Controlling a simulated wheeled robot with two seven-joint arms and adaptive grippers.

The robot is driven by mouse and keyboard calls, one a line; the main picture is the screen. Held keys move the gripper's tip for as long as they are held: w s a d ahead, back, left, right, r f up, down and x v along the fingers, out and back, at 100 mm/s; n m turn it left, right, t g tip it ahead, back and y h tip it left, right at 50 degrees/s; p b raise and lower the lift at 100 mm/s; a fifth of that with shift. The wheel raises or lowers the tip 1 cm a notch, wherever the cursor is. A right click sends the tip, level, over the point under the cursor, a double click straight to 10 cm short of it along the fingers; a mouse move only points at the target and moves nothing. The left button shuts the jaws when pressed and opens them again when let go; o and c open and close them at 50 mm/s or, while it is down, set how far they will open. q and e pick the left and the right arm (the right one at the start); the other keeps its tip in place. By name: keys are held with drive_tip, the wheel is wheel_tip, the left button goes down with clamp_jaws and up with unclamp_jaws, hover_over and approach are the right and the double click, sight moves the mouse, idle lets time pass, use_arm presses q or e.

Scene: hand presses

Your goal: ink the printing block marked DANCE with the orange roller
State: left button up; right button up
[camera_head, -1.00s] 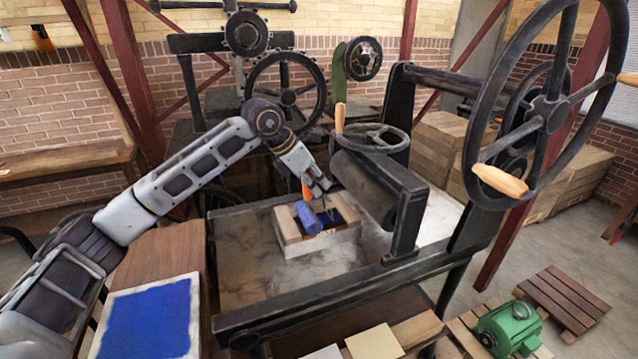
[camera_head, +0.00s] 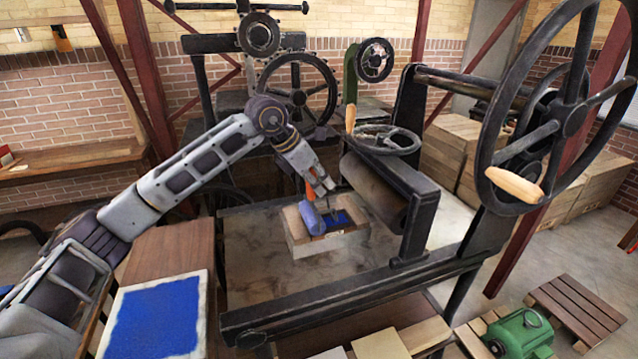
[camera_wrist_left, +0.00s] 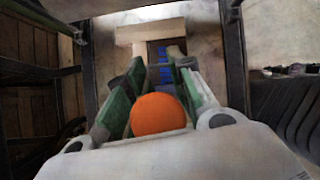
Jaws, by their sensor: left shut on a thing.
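My left gripper (camera_head: 325,186) is shut on the orange handle (camera_head: 310,188) of the roller, whose end fills the middle of the left wrist view (camera_wrist_left: 158,114). The roller's drum (camera_head: 312,217) is coated blue and lies over the left part of the framed printing block (camera_head: 322,244). Blue ink (camera_head: 343,217) shows on the block's face to the right of the drum. I cannot read the block's marking, and part of its face is hidden by the drum and gripper. My right gripper is not in view.
The block sits on the press bed (camera_head: 255,270), close to the black press cylinder (camera_head: 374,190). A blue ink slab (camera_head: 155,318) lies on the wooden table at the lower left. A large handwheel (camera_head: 548,120) stands at the right, and a green motor (camera_head: 520,335) sits low right.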

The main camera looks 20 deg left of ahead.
use_arm(q)
wheel_tip(320, 180, up, 4)
drive_tip(key=shift+r+p, duration=0.2)
drive_tip(key=shift+p, duration=0.95)
drive_tip(key=shift+a, duration=0.1)
